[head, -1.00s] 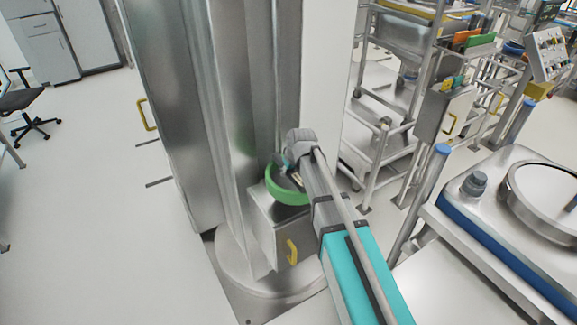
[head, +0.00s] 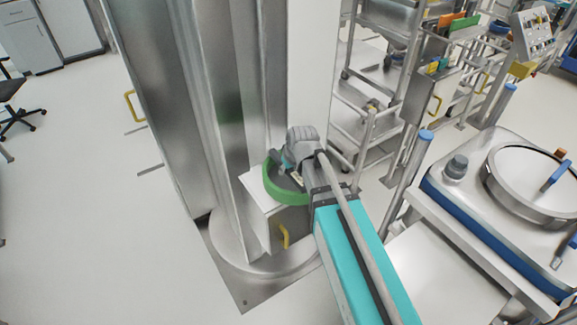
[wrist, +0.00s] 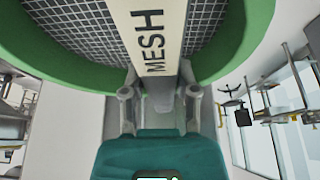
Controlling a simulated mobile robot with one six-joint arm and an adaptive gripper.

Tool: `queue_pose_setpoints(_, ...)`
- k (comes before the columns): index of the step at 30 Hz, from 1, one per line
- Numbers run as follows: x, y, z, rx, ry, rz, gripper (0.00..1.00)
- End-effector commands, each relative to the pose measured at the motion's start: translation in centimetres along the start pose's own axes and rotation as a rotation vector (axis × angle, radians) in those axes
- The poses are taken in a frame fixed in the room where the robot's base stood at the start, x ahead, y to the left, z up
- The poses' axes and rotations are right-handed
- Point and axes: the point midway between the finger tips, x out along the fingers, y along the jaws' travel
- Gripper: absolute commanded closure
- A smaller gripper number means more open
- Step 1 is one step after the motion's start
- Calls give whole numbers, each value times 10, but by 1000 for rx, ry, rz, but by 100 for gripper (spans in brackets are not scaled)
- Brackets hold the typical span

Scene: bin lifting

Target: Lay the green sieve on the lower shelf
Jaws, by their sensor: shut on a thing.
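The green sieve (head: 287,196) is a round green ring, seen in the head view in front of the metal column. In the wrist view its green rim (wrist: 228,62) and grey mesh (wrist: 75,30) fill the top, with a pale strip marked MESH across it. My gripper (wrist: 158,100) is shut on the sieve at this strip; in the head view the gripper (head: 286,164) is partly hidden by my arm. A frame rack with shelves (head: 362,103) stands to the right, behind my arm. I cannot tell which surface is the lower shelf.
A metal box with a yellow handle (head: 284,236) stands at the column's foot, below the sieve in the picture. A round-lidded machine (head: 458,195) and a blue-capped post (head: 408,185) are at the right.

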Motion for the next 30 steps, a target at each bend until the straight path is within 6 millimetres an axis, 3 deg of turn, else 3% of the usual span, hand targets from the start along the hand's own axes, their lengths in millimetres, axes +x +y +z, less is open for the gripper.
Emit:
queue_pose_setpoints(16,3,0,1,0,0,0,100)
queue_pose_setpoints(30,37,0,15,0,0,0,100)
